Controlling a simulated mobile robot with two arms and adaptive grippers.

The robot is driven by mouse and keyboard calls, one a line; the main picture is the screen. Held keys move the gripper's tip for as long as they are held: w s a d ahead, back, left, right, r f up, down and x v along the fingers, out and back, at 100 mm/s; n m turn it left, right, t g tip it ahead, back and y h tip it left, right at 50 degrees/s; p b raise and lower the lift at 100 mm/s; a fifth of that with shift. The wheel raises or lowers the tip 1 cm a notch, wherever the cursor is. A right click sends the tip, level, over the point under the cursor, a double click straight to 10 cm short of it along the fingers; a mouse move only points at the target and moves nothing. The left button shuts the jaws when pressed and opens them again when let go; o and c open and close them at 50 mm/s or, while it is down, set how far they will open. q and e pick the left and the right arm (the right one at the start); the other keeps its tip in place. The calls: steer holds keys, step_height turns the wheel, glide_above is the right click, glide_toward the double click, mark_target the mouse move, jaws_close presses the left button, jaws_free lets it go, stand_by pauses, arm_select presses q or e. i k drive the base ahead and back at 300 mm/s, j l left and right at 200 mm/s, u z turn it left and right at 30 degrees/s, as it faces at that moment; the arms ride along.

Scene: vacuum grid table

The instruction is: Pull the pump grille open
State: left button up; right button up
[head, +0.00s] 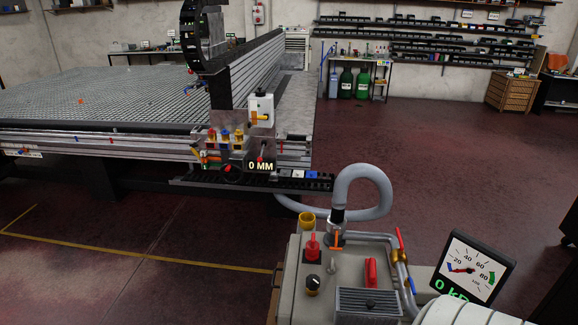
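The pump (299,299) is a grey-beige box at the bottom of the head view, right of centre. A dark grey slatted panel, which looks like the pump grille (368,304), is at its near right part and is partly cut off by the bottom edge. I cannot tell whether it stands open at all. A red upright handle (371,272) stands just behind the grille. Neither of my grippers is in view. A white rounded part at the bottom right, close to the grille, looks like part of my own arm.
On the pump are a red switch (313,247), a black knob (313,283) and a red-levered valve (401,240). A grey hose (364,172) loops up behind it. A tilted gauge (464,269) stands right. The grid table (130,95) is back left; open floor (450,150) lies right.

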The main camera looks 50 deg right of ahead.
mark_target(275, 272)
steer(key=i+j+z, duration=0.2)
steer(key=z, duration=0.3)
steer(key=i+j+z, duration=0.25)
steer(key=z, duration=0.25)
steer(key=i+j+z, duration=0.15)
steer(key=j+z, duration=0.2)
steer(key=z, duration=0.15)
steer(key=j+z, duration=0.35)
steer(key=z, duration=0.15)
steer(key=k+j+z, duration=0.25)
steer(key=k+j, duration=0.2)
steer(key=k, duration=0.05)
